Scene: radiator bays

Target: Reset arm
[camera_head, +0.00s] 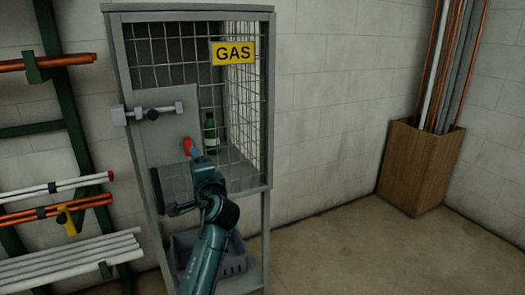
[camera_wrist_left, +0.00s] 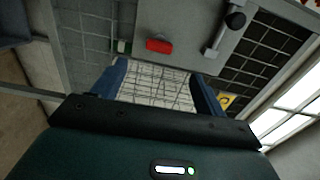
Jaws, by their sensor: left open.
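My left gripper (camera_head: 196,160) reaches up in front of the grey gas cage (camera_head: 190,8). In the left wrist view its two blue fingers (camera_wrist_left: 157,78) are apart, with only the mesh visible between them. A red piece (camera_head: 187,146) shows on the cage's grey front plate (camera_head: 165,125), close to the fingertips in the head view. The red piece also appears beyond the fingers in the wrist view (camera_wrist_left: 159,45). I cannot tell whether a finger touches it. My right gripper is out of view.
A grey bolt (camera_head: 152,114) crosses the cage front below the yellow GAS sign (camera_head: 233,53). A green bottle (camera_head: 210,135) stands inside. A pipe rack (camera_head: 65,100) is at left, a wooden bin (camera_head: 420,168) at right. The floor between cage and bin is clear.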

